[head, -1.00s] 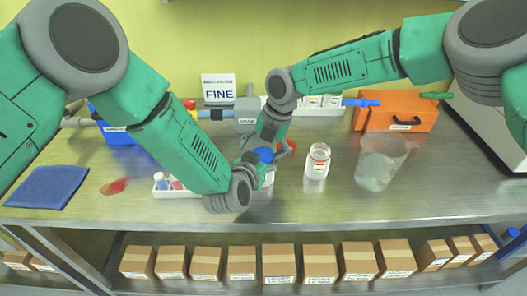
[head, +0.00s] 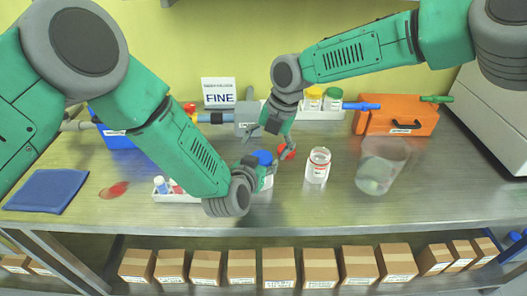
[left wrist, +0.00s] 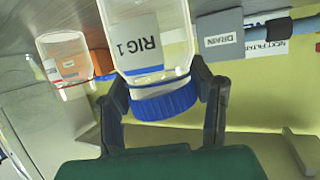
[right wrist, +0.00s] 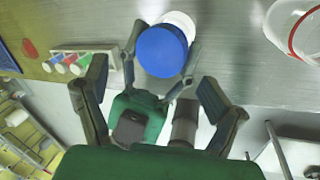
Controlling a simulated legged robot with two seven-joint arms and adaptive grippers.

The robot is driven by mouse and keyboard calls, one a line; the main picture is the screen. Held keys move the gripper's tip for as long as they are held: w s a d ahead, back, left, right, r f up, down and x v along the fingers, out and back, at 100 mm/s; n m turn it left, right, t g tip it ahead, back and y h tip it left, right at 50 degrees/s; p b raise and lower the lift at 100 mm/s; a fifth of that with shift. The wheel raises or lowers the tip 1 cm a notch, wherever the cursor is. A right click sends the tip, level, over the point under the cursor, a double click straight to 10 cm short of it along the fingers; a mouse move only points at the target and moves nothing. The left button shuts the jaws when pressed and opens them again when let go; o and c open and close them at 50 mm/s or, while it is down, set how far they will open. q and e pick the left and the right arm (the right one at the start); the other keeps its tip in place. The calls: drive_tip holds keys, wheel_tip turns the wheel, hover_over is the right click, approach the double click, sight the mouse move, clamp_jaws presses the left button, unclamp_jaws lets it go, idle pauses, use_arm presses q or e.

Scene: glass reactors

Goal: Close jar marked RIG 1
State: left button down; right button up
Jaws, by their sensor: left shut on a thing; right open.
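The clear jar marked RIG 1 (left wrist: 147,45) has a white label and shows upside down in the left wrist view. A blue lid (left wrist: 165,102) sits level over its mouth; how tight it is cannot be told. My left gripper (left wrist: 160,76) is shut around the jar just below the lid. In the head view the blue lid (head: 262,157) shows beside my left wrist, which hides part of the jar. My right gripper (head: 272,142) is open above the lid. In the right wrist view its spread fingers stand apart from the lid (right wrist: 162,51), touching nothing.
An open clear jar (head: 317,166) and a translucent beaker (head: 383,167) stand to the right. A red item (head: 287,151) lies behind my right gripper. A small vial rack (head: 178,196) is beside my left arm. An orange case (head: 398,121) stands at the back right.

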drive_tip(key=shift+w, duration=0.1)
drive_tip(key=c, duration=1.5)
drive_tip(key=shift+c, duration=0.2)
drive_tip(key=shift+f, duration=0.3)
drive_tip(key=shift+a+f, duration=0.15)
drive_tip(key=shift+f, duration=0.5)
drive_tip(key=shift+v, duration=2)
drive_tip(key=o, duration=0.6)
drive_tip(key=shift+c, duration=0.2)
